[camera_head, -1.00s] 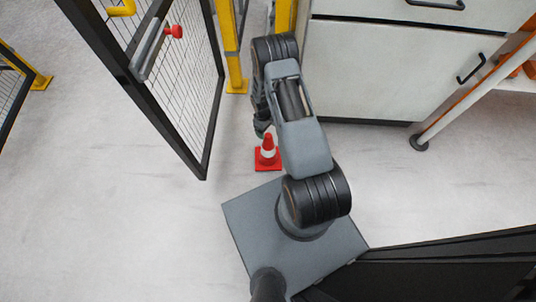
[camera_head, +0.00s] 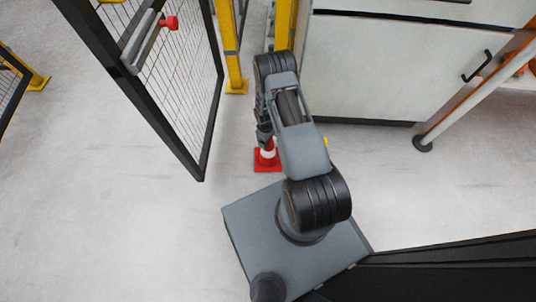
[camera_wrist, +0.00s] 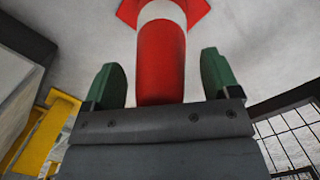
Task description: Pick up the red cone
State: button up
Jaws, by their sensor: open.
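The red cone (camera_head: 267,157) with a white band stands on the floor on its square red base, just beyond my grey base. My gripper (camera_head: 265,137) is over the cone's top, which it partly hides in the head view. In the wrist view the cone (camera_wrist: 161,62) fills the middle, its narrow end between the two green fingertips of my gripper (camera_wrist: 160,85). A gap shows on each side of the cone, so the fingers are open. The cone's tip is hidden behind the gripper body in the wrist view.
An open mesh gate (camera_head: 180,90) with a red-knobbed handle stands left of the cone. A yellow post (camera_head: 231,50) is behind it. A white cabinet (camera_head: 390,70) stands back right. The floor (camera_head: 110,200) at left is clear.

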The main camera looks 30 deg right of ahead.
jog(key=shift+r, duration=0.1)
jog(key=shift+c, duration=0.5)
jog(key=c, duration=1.4)
